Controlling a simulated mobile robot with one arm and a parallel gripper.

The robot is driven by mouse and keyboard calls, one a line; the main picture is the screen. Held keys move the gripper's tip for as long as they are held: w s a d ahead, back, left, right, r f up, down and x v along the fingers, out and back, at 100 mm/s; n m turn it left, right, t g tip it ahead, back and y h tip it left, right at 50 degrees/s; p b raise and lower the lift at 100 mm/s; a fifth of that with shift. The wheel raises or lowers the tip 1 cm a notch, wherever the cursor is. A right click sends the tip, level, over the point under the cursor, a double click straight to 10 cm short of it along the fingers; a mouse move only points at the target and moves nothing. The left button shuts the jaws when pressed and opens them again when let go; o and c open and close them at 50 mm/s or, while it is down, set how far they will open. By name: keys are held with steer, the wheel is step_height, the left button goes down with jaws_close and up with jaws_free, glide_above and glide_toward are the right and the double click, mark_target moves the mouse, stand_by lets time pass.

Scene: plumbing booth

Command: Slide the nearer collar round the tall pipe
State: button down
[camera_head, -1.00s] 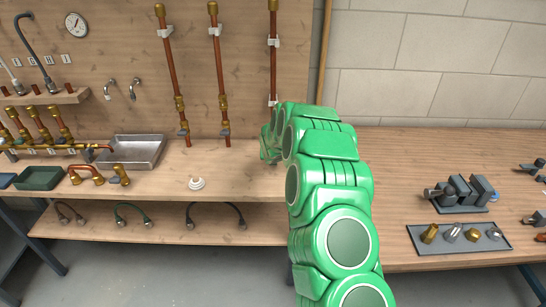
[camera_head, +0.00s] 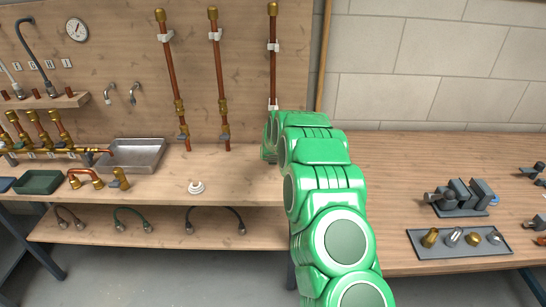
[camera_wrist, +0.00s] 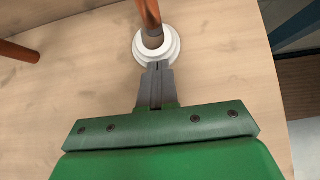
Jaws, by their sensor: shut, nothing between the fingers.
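In the wrist view, a white stepped collar (camera_wrist: 142,50) lies flat on the wooden surface. A copper pipe (camera_wrist: 150,12) comes down into its middle, and the collar appears to be around the pipe's foot. My gripper (camera_wrist: 158,66) is shut and empty, its dark fingertips at the collar's near rim; whether they touch it I cannot tell. In the head view, my green arm hides the gripper and the foot of the right-hand tall copper pipe (camera_head: 273,65). A white collar (camera_head: 196,187) lies on the bench there with no pipe through it.
Two more copper pipes (camera_head: 171,90) (camera_head: 219,90) stand left of my arm against the wood panel. Another pipe (camera_wrist: 18,52) shows at the left in the wrist view. A metal tray (camera_head: 150,165) sits on the left bench, and fittings lie in a grey tray (camera_head: 420,248) at right.

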mark_target(272, 168)
steer(key=shift+s, duration=0.15)
steer(key=shift+s+r, duration=0.1)
steer(key=shift+s, duration=1.25)
steer(key=shift+s+a, duration=0.1)
steer(key=shift+s, duration=0.5)
steer(key=shift+v, duration=1.1)
steer(key=v, duration=0.7)
steer(key=shift+s, duration=0.25)
steer(key=shift+r, duration=0.15)
